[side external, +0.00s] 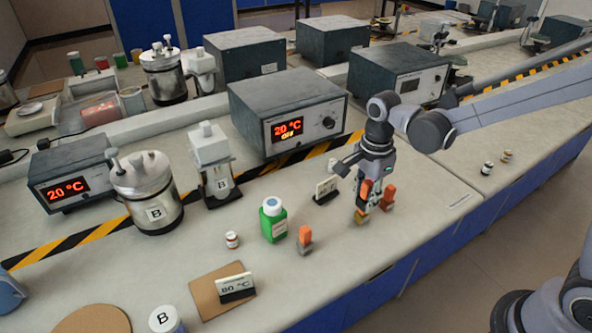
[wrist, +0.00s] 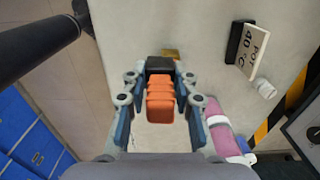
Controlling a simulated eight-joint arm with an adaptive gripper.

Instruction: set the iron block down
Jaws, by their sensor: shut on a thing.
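My gripper (wrist: 160,100) is shut on the orange ridged handle (wrist: 160,102) of a dark block (wrist: 160,64), which I take to be the iron block. In the side view my gripper (side external: 372,200) is low over the right part of the bench, among orange and yellowish pieces that partly hide one another. A brass-coloured block (wrist: 172,53) shows just beyond the dark block in the wrist view. I cannot tell whether the held block touches the bench.
A grey block with an orange handle (side external: 305,240) stands left of my gripper, beside a green bottle (side external: 273,220). A small sign (side external: 326,189) and a heater box (side external: 288,112) stand behind.

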